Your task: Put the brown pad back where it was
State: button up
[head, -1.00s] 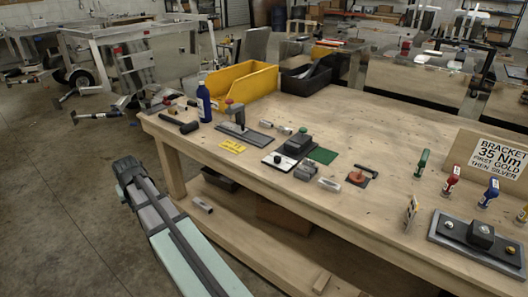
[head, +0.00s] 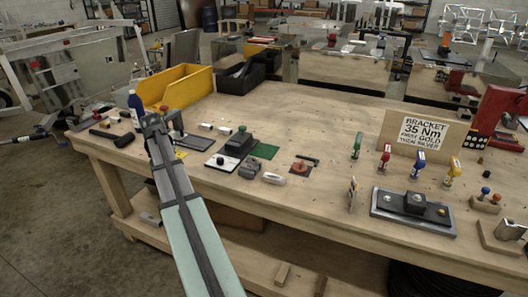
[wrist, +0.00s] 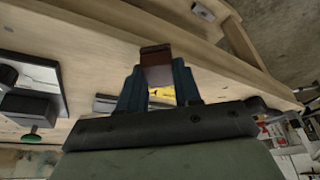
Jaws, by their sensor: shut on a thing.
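My gripper (wrist: 158,88) is shut on a brown pad (wrist: 156,56), whose end sticks out past the two dark blue fingertips in the wrist view. In the head view my gripper (head: 152,120) is over the left part of the workbench, near the blue bottle, and the pad cannot be made out there. A yellow piece (wrist: 163,92) shows between the fingers, beyond them. In the head view a yellow flat piece (head: 181,154) lies beside my arm, partly hidden. A green pad (head: 265,151) lies right of a black block on a white plate (head: 219,162).
The wooden workbench (head: 330,115) carries a yellow bin (head: 178,87), a black bin (head: 243,78) and a blue bottle (head: 135,112). An orange part (head: 300,167) sits mid-bench. Coloured-handled tools and a bracket plate (head: 412,212) stand right, before a sign (head: 422,132).

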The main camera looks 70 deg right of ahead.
jog(key=s+d+r+m, duration=0.1)
jog(key=s+d, duration=0.3)
jog(key=d, duration=0.1)
jog(key=s+d+r+m+g, duration=0.1)
jog(key=s+d, duration=0.3)
jog(key=d, duration=0.1)
jog(key=s+d+r+m, duration=0.2)
jog(key=s+d, duration=0.2)
jog(key=d, duration=0.2)
jog(key=shift+s+d+h, duration=0.1)
jog(key=shift+s+h, duration=0.1)
jog(key=shift+h, duration=0.2)
jog(key=s+d+r+m+g, duration=0.1)
jog(key=s+d+r+m, duration=0.1)
jog(key=s+d, duration=0.5)
jog(key=s+d+r+m+g, duration=0.1)
jog(key=s+d+r+m, duration=0.1)
jog(key=s+d, duration=0.5)
send_near(266, 149)
jog(key=shift+x, duration=3)
jog(key=shift+s+a+f, duration=0.1)
jog(key=o, duration=0.9)
jog(key=shift+o, duration=0.2)
jog(key=v, duration=1.2)
